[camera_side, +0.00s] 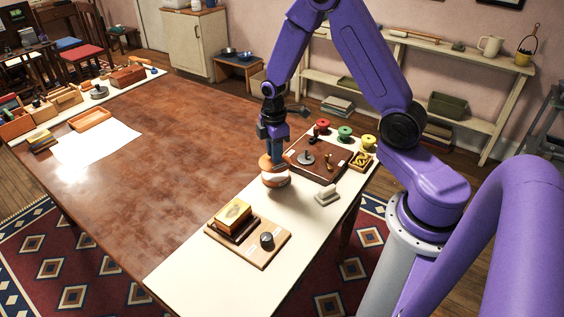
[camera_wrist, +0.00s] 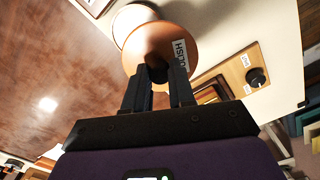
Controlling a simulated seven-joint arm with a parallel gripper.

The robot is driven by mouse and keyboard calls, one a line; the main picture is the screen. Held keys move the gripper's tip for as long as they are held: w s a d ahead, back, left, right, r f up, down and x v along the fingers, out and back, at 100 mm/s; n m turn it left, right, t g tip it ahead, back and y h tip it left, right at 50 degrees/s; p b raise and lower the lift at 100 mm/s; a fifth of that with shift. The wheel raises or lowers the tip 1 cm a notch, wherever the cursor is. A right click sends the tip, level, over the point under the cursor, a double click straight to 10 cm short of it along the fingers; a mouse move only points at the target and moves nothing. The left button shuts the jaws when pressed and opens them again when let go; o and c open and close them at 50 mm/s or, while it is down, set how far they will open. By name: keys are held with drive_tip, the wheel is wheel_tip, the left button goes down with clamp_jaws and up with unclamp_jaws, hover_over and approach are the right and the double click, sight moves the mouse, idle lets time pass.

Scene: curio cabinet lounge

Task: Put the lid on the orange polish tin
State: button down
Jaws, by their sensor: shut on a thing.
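The orange polish tin (camera_side: 276,179), with a pale band round its side, stands on the cream strip of the table. Its orange lid (camera_side: 265,163) is at the tin's top in the side view. In the wrist view the lid (camera_wrist: 145,45) is a round orange disc with a POLISH label, and it overlaps part of the tin (camera_wrist: 130,18) behind it. My gripper (camera_side: 273,156) points down over the tin. Its fingers (camera_wrist: 160,73) are shut on the lid's middle. I cannot tell whether the lid touches the tin's rim or is seated.
A brown board (camera_side: 312,168) with small parts lies just behind and right of the tin. A pale block (camera_side: 326,196) is close at right. A wooden board (camera_side: 272,252) with a yellow box (camera_side: 232,212) and a dark knob is in front.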

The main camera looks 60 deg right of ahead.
drive_tip(key=shift+m, duration=0.7)
drive_tip(key=w+d, duration=0.1)
drive_tip(key=w+d+f, duration=0.1)
drive_tip(key=d, duration=0.1)
drive_tip(key=shift+w+d+f, duration=0.1)
drive_tip(key=shift+w, duration=0.05)
drive_tip(key=shift+f, duration=2.5)
drive_tip(key=shift+f, duration=0.65)
drive_tip(key=c, duration=0.9)
unclamp_jaws()
drive_tip(key=shift+o, duration=0.2)
wheel_tip(320, 180, up, 18)
drive_tip(key=shift+f, duration=0.25)
